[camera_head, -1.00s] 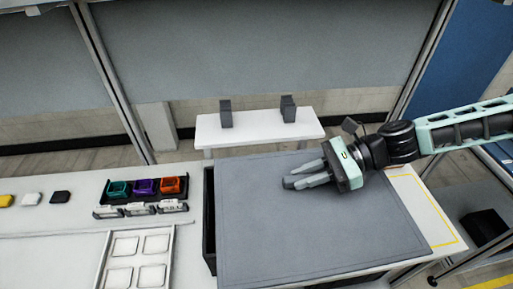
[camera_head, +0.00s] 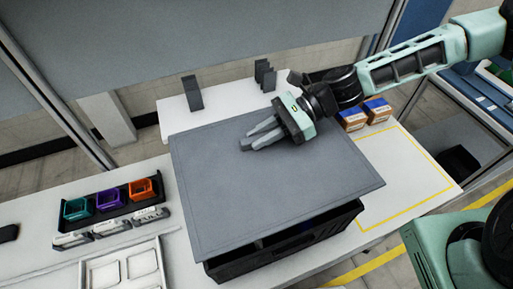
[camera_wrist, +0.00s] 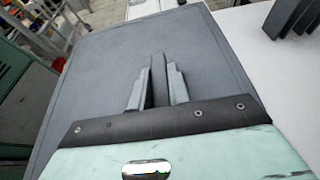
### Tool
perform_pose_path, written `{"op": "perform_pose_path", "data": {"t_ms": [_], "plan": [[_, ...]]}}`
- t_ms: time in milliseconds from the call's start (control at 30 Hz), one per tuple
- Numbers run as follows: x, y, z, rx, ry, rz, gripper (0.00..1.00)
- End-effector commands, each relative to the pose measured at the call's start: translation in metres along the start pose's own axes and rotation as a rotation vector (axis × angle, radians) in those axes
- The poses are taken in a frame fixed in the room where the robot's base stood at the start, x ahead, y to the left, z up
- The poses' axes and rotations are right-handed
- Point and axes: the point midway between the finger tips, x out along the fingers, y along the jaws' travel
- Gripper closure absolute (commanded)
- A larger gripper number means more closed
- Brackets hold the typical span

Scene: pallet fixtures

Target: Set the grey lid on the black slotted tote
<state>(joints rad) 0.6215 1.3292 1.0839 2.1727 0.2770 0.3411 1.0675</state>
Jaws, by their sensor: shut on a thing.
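The grey lid (camera_head: 290,185) is a large flat panel in the head view, over the black tote (camera_head: 290,250). The tote's front wall and part of its right-hand rim show below the lid's near edge. The lid looks offset toward the back left of the tote; whether it touches the rim is unclear. My gripper (camera_head: 260,135) is shut on a raised grip near the lid's far edge. In the wrist view, the fingers (camera_wrist: 157,85) close around that upright grip on the lid (camera_wrist: 100,85). The tote's inside and slots are hidden.
A white side table (camera_head: 225,105) with dark upright pieces (camera_head: 264,74) stands behind. Teal, purple and orange bins (camera_head: 109,200) sit at left, with a white tray (camera_head: 125,266) in front. Orange-and-blue boxes (camera_head: 352,118) stand at right, beside a clear yellow-outlined area (camera_head: 410,170).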

Motion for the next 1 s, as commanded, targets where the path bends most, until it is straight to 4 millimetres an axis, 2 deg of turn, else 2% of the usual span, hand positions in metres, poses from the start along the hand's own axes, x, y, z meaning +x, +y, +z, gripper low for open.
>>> {"op": "perform_pose_path", "data": {"t_ms": [33, 233, 567, 1000], "plan": [[0.005, 0.000, -0.012, 0.000, -0.001, 0.000, 1.00], [0.013, 0.000, -0.031, 0.000, -0.001, 0.000, 1.00], [0.017, 0.000, -0.040, 0.000, -0.001, 0.000, 1.00], [0.031, 0.000, -0.074, 0.001, -0.001, 0.000, 1.00]]}}
